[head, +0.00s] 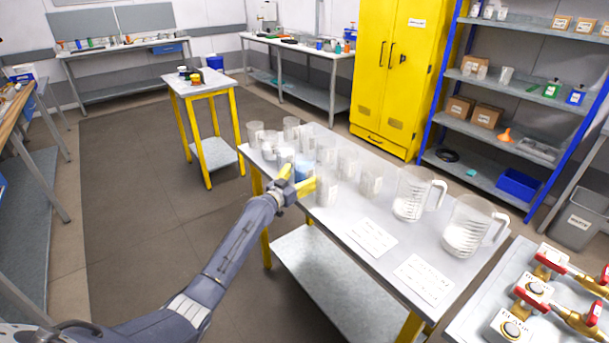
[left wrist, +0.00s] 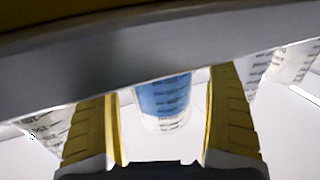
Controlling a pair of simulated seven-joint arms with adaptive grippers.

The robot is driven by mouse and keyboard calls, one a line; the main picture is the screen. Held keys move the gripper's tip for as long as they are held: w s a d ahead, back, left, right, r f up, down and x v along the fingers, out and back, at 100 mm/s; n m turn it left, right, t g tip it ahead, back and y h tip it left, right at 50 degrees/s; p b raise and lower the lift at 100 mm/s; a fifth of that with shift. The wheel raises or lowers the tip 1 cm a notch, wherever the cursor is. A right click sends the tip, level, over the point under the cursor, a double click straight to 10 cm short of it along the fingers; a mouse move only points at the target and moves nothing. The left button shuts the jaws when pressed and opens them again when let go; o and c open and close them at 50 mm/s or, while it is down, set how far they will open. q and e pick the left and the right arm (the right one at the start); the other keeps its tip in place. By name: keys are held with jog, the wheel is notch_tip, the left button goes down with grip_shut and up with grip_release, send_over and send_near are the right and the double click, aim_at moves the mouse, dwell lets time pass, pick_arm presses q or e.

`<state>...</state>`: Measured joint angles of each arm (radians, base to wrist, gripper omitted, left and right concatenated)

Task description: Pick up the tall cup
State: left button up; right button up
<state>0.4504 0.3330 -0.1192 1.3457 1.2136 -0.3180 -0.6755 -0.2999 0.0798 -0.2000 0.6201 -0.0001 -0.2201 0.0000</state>
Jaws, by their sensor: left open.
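Several clear cups stand on the white table, and I cannot tell for sure which is the tall cup. One cup with blue contents (head: 304,169) stands near the table's front edge. A cup with blue contents and dark markings also shows upright in the left wrist view (left wrist: 163,100), between the fingers and beyond them. My left gripper (head: 299,178) is open, with its yellow fingers near that cup and apparently apart from it. Its fingers also frame the lower left wrist view (left wrist: 160,115). The right gripper is not in view.
Other clear cups, such as one at the right (head: 371,183), crowd around the blue one. Two clear jugs with handles (head: 410,196) stand further right on the table. Two printed sheets (head: 371,238) lie flat in front. Red-handled valves (head: 545,288) sit at the lower right.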

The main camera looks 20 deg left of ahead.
pick_arm(q)
jog(key=shift+w+d, duration=0.1)
jog(key=shift+w, duration=0.6)
jog(key=shift+c, duration=0.4)
jog(key=c, duration=1.5)
